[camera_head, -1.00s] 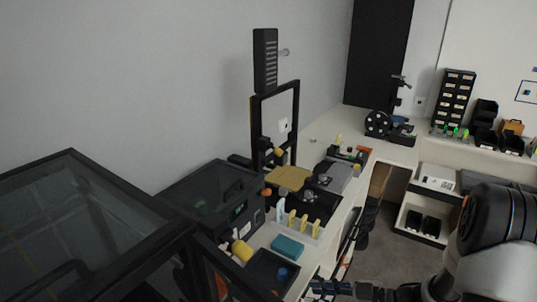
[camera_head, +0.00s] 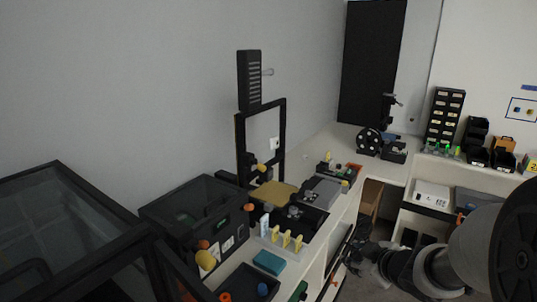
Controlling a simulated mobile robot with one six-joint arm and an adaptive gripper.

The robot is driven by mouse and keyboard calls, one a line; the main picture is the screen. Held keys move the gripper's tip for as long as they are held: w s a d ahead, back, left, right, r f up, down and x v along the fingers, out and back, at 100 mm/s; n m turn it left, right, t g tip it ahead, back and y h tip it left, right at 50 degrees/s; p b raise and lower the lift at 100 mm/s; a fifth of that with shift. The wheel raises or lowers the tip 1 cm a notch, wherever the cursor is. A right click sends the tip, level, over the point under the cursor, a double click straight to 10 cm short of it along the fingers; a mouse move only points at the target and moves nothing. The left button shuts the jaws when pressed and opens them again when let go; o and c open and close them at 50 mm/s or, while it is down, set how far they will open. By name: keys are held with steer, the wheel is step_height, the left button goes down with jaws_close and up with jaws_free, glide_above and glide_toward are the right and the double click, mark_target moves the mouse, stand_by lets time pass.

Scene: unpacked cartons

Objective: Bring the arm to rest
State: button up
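My arm enters from the right edge of the head view and reaches toward the lower middle, over the gap beside the workbench. Its dark far end (camera_head: 357,257) is beside the bench's open side, small and dark. I cannot make out the fingertips, so I cannot tell whether my gripper is open or shut. Nothing is clearly seen held in it. The large grey-black arm link (camera_head: 485,245) fills the lower right corner.
The white bench (camera_head: 335,222) carries a black box (camera_head: 200,215), a teal block (camera_head: 268,262), yellow-handled tools (camera_head: 287,240) and a black frame (camera_head: 262,145). A dark drawer tower (camera_head: 444,118) and black bins stand at the back right. A glass-topped enclosure (camera_head: 70,230) occupies the lower left.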

steer(key=s+d+r+m+g+h, duration=0.2)
steer(key=s+r+m+h, duration=0.35)
steer(key=s+r, duration=0.55)
steer(key=s+a+f+m+g+y, duration=0.1)
steer(key=s+a+m+y, duration=0.1)
steer(key=s+a, duration=0.3)
steer(key=s+a+f+m+g+y, duration=0.1)
steer(key=s+a, duration=0.4)
steer(key=s, duration=0.9)
steer(key=shift+a+f+m+g+y, duration=0.15)
steer(key=shift+f+m+g+y, duration=0.25)
steer(key=shift+g, duration=0.4)
steer(key=shift+a, duration=0.15)
